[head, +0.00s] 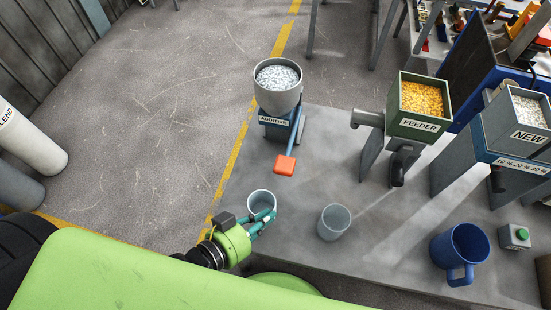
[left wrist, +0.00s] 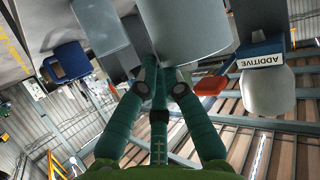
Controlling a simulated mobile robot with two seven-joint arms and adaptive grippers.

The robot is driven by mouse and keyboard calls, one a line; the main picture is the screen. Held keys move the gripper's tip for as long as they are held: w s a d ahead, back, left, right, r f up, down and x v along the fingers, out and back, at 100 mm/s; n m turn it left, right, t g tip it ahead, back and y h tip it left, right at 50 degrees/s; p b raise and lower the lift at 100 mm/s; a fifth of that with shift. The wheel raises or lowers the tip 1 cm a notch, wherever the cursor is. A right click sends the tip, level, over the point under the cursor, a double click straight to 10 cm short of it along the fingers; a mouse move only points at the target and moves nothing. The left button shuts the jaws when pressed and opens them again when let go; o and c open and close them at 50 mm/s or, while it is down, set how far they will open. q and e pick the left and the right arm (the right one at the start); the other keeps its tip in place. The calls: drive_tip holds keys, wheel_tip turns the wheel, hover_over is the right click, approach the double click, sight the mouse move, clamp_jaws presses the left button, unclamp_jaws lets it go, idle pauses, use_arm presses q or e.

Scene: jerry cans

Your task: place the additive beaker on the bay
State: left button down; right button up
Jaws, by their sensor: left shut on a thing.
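A clear grey beaker (head: 262,198) is held in my left gripper (head: 266,219), whose teal fingers are shut on its near side. In the left wrist view this beaker (left wrist: 190,28) fills the top, in front of the fingertips (left wrist: 165,72). I cannot tell whether its base touches the table. It is in front of the additive dispenser (head: 278,90), apart from the dispenser's orange paddle (head: 285,165). A second similar beaker (head: 333,224) stands on the table to the right. No part is marked as the bay. My right gripper is not in view.
Bare table lies between the second beaker and the additive dispenser.

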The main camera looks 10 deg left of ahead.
use_arm(q)
drive_tip(key=shift+w+a+r+h, duration=0.15)
drive_tip(key=shift+w+a+r, duration=0.05)
drive_tip(key=shift+w+a, duration=0.25)
drive_tip(key=shift+w+a+r+h, duration=0.15)
drive_tip(key=shift+w+a, duration=0.2)
drive_tip(key=shift+a, duration=0.2)
drive_tip(key=w+p, duration=0.3)
drive_tip(key=w, duration=1.7)
drive_tip(key=f, duration=0.2)
drive_tip(key=f+b, duration=0.1)
drive_tip(key=f, duration=0.3)
drive_tip(key=shift+s+d+f, duration=0.15)
drive_tip(key=shift+s+d, duration=0.15)
drive_tip(key=shift+s, duration=0.05)
drive_tip(key=shift+w+f, duration=0.25)
drive_tip(key=shift+f, duration=0.1)
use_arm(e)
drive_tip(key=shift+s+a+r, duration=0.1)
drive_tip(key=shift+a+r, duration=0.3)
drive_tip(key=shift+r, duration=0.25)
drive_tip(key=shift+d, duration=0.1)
